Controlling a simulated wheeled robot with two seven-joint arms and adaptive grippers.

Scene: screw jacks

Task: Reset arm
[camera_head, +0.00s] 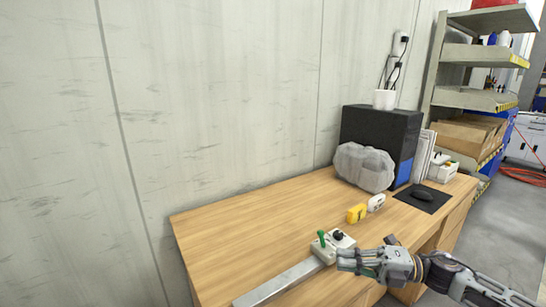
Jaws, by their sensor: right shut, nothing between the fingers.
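My right gripper (347,259) comes in from the lower right and is shut with nothing between its fingers. Its fingertips are beside the pale box-like device (324,251) near the table's front edge; I cannot tell whether they touch it. The device has a green handle (321,238) and a black knob (338,235) on top. A long grey metal bar (278,283) runs from the device toward the lower left. My left gripper is not in view.
The wooden table (240,226) is clear on its left side. Shelving (473,100) stands beyond.

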